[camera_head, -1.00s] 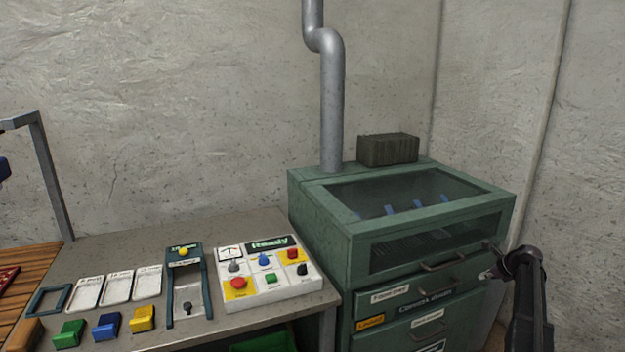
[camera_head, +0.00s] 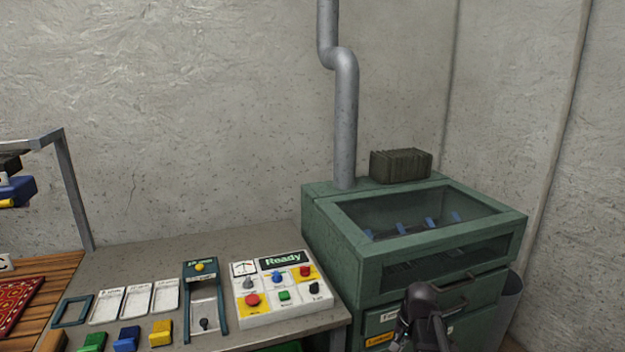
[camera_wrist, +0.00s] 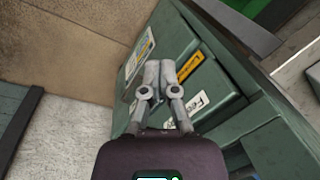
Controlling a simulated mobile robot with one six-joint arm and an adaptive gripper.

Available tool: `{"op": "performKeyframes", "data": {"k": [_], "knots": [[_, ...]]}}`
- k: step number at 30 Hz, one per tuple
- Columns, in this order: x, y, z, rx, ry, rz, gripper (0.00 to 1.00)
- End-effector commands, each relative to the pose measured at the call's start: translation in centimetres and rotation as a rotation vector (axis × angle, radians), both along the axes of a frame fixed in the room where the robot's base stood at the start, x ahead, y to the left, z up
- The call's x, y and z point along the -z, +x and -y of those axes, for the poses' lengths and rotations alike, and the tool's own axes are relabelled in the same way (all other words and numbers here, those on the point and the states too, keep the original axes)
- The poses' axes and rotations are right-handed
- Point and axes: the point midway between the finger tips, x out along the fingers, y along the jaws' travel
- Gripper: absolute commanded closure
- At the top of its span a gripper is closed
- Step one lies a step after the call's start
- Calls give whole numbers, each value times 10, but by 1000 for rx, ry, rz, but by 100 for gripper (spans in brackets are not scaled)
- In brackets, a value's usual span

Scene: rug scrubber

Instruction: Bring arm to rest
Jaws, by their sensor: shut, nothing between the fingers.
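My arm (camera_head: 425,303) shows at the bottom of the head view, in front of the drawers of the green machine (camera_head: 335,240). My gripper (camera_wrist: 168,72) shows in the wrist view with its two grey fingers pointing toward the green drawer fronts (camera_wrist: 205,70). The fingers are shut and hold nothing. I cannot tell whether the fingertips touch the drawers. In the head view the gripper is mostly cut off by the lower edge.
A control panel (camera_head: 275,288) reading "Ready" lies on the grey bench (camera_head: 150,262) left of the machine. Green, blue and yellow blocks (camera_head: 161,333) sit along its front. A dark bin (camera_head: 509,299) stands right of the machine. A grey pipe (camera_head: 346,120) rises behind.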

Motion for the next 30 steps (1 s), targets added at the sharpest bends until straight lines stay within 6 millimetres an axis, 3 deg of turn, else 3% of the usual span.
{"op": "performKeyframes", "data": {"k": [1, 6, 12, 30], "knots": [[-7, -23, -15, -86, -25, -6, 100], [-15, -68, -45, -356, -105, -30, 100], [-20, -97, -61, -544, -156, -50, 100], [-20, -100, -63, -583, -165, -55, 100]]}}
